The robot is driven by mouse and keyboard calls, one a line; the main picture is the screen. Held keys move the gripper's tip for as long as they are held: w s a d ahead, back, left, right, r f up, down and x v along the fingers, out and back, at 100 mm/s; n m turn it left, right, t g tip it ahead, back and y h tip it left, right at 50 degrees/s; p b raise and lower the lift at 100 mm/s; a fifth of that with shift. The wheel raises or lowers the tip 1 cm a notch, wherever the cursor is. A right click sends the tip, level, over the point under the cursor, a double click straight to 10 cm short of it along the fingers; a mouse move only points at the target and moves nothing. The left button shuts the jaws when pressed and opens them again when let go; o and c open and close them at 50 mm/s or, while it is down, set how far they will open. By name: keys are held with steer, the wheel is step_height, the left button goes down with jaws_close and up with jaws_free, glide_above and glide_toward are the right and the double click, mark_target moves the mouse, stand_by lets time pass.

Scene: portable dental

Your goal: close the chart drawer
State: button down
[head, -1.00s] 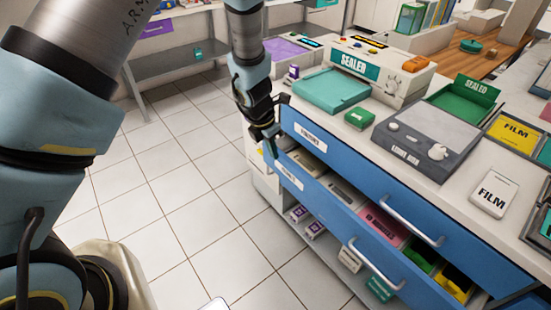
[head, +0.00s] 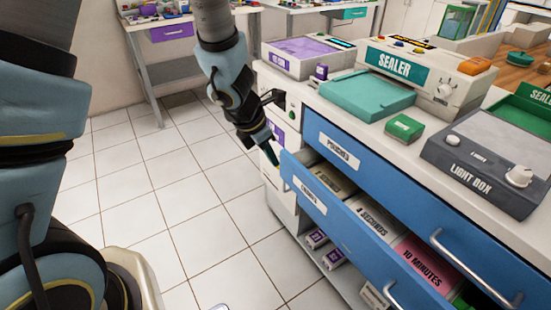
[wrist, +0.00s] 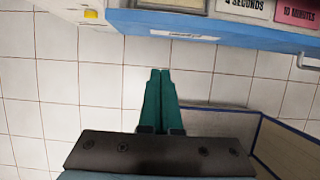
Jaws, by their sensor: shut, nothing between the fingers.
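The lower blue drawer (head: 352,226) stands pulled out from the white counter, with a white label too small to read. It holds cards reading "4 SECONDS" and "10 MINUTES" and shows a metal handle. It also shows along the top of the wrist view (wrist: 250,35). The upper blue drawer (head: 385,185), labelled "POUCHES", sits above and further back. My gripper (head: 272,160) is shut and empty, pointing down beside the left end of the open drawer's front. In the wrist view its green fingers (wrist: 160,75) lie together over floor, apart from the drawer front.
On the counter stand a sealer (head: 425,78), a teal tray (head: 367,97), a green box (head: 404,128) and a light box (head: 480,165). Boxes lie on a low shelf under the drawer. The tiled floor (head: 170,215) at left is clear. Another bench (head: 180,50) stands behind.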

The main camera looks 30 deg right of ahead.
mark_target(299, 173)
steer(key=shift+d+f+p, duration=0.3)
steer(key=shift+d+f, duration=3.05)
steer(key=shift+d+r+p, duration=0.15)
steer(key=shift+d+p, duration=0.25)
steer(key=shift+p, duration=0.05)
steer(key=d+p, duration=0.2)
steer(key=d, duration=0.1)
steer(key=shift+d, duration=0.45)
steer(key=shift+f, duration=0.2)
